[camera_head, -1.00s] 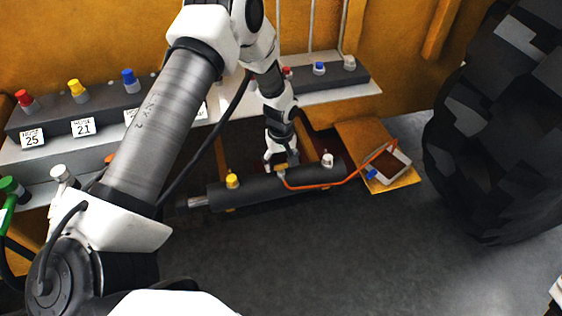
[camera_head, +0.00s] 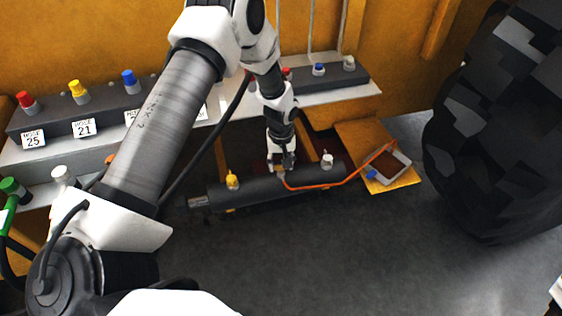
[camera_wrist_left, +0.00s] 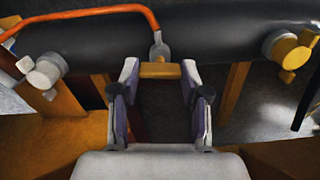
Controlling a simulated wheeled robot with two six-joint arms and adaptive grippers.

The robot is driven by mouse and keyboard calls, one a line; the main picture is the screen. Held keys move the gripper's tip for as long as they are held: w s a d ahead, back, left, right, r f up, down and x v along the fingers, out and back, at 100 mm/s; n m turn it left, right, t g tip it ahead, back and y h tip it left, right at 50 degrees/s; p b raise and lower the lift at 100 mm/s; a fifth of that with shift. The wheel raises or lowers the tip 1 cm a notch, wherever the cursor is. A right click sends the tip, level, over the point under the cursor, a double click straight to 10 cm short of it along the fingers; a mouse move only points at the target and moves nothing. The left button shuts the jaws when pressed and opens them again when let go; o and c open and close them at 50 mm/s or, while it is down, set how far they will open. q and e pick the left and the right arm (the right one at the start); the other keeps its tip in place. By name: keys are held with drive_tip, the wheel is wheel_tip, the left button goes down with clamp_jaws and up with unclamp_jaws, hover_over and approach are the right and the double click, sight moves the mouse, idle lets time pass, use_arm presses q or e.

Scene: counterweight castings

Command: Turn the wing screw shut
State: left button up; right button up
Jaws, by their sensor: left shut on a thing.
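The wing screw (camera_wrist_left: 160,70) shows in the left wrist view as a short brass-yellow bar beside the grey fitting of an orange hose, at the dark cylinder (camera_wrist_left: 215,40). My left gripper (camera_wrist_left: 160,76) is shut on it, one finger at each end of the bar. In the head view my left gripper (camera_head: 282,166) reaches down to the middle of the cylinder (camera_head: 260,189), and its fingers mostly hide the screw. My right gripper is not in view.
A yellow cap (camera_head: 232,180) and a white cap (camera_head: 327,160) flank the gripper on the cylinder. The orange hose (camera_head: 318,186) runs right to a tray (camera_head: 389,173). A large black tyre (camera_head: 500,130) stands at right. The floor in front is clear.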

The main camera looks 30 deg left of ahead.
use_arm(q)
drive_tip(key=m, duration=1.2)
drive_tip(key=shift+m, duration=1.8)
drive_tip(key=shift+w, duration=0.1)
drive_tip(key=o, duration=1.1)
drive_tip(key=shift+o, duration=0.2)
